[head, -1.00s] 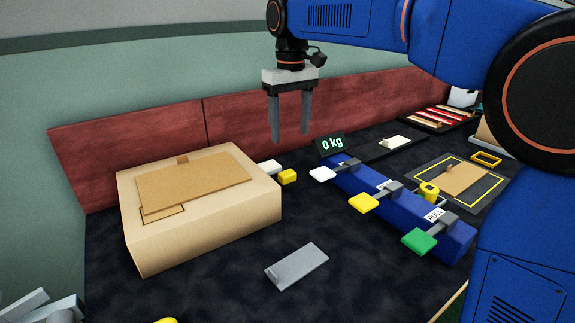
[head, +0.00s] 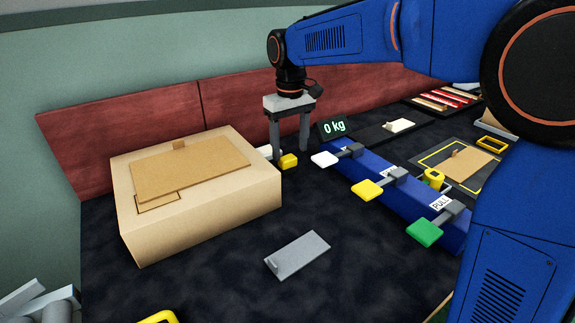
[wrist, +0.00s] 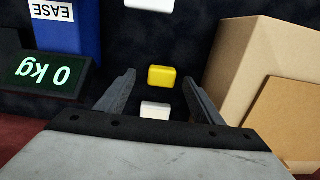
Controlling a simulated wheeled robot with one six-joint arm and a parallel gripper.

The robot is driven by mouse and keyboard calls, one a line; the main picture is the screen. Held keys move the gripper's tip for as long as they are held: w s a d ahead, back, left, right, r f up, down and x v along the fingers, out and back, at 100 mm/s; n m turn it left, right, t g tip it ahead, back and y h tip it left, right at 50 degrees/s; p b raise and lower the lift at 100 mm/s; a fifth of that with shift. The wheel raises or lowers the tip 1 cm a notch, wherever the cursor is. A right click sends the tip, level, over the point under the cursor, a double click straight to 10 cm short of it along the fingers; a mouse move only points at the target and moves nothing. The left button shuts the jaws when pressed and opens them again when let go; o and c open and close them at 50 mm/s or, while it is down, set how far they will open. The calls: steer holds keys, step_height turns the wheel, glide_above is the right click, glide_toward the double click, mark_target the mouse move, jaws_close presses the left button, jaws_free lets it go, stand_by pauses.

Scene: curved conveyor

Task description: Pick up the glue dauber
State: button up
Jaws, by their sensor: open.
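What looks like the glue dauber is a small piece with a yellow block end (head: 288,161) and a white end (head: 264,151), lying on the dark table just right of the cardboard box. In the wrist view the yellow block (wrist: 160,77) lies between the finger lines, with the white part (wrist: 155,110) nearer the palm. I cannot tell whether the two parts are joined. My gripper (head: 290,153) is open and points down over it, fingers apart, one finger partly in front of the white part. The wrist view shows nothing held between the fingers (wrist: 160,82).
The cardboard box (head: 200,212) stands close left. A blue lever bar (head: 395,205) with white, yellow and green paddles and a "0 kg" display (head: 333,128) are close right. The red wall panel (head: 235,108) is behind. A grey plate (head: 297,255) lies in front.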

mark_target(288, 158)
steer(key=shift+a+f, duration=0.15)
steer(key=shift+f, duration=1.3)
steer(key=shift+a+f, duration=0.15)
steer(key=shift+f, duration=1.25)
steer(key=c, duration=1.1)
